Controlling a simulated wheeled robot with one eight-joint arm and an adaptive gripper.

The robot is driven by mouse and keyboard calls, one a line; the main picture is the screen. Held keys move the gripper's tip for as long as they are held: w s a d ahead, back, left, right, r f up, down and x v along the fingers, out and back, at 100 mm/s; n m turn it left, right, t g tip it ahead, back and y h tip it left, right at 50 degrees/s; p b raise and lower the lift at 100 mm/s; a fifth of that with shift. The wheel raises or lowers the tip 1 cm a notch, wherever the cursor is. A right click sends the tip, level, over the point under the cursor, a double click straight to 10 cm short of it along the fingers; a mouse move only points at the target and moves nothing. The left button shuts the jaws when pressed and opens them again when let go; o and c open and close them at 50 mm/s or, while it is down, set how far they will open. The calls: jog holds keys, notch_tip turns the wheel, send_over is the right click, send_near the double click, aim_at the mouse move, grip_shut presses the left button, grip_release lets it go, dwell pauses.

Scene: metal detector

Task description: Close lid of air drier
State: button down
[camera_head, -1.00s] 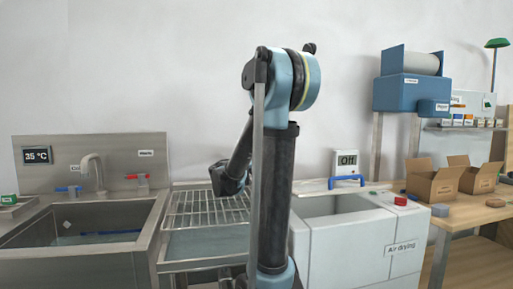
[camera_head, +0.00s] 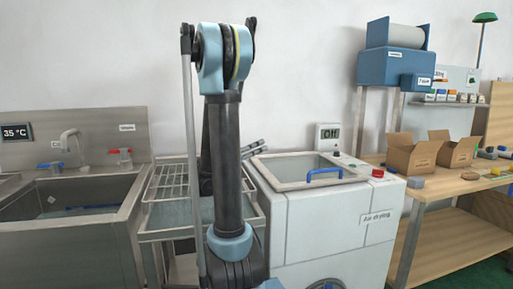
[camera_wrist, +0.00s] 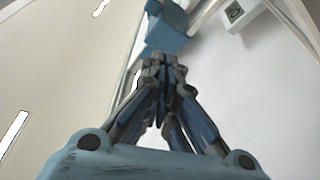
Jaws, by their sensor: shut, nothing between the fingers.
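The white air drier (camera_head: 330,225) stands right of the rack in the head view. Its framed lid (camera_head: 293,168) lies down over the top opening, and its blue handle (camera_head: 325,172) is at the front right. I cannot tell whether the lid is fully seated. My gripper (camera_head: 264,142) is partly hidden behind my arm. It is near the drier's back left corner, apart from the handle. In the wrist view my gripper (camera_wrist: 158,65) has its fingertips together, with nothing between them.
An "Off" display (camera_head: 328,136) stands behind the drier, and a red button (camera_head: 378,173) is on its right top. A wire rack (camera_head: 170,181) and a sink (camera_head: 85,205) are at left. A wooden table (camera_head: 455,185) with open cardboard boxes (camera_head: 412,153) is at right.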

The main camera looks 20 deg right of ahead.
dwell(0.4)
jog(key=w+a, duration=0.1)
jog(key=a, duration=0.8)
jog(key=shift+w+a+r, duration=0.2)
jog(key=shift+w+r, duration=0.05)
jog(key=shift+w, duration=0.1)
dwell(0.3)
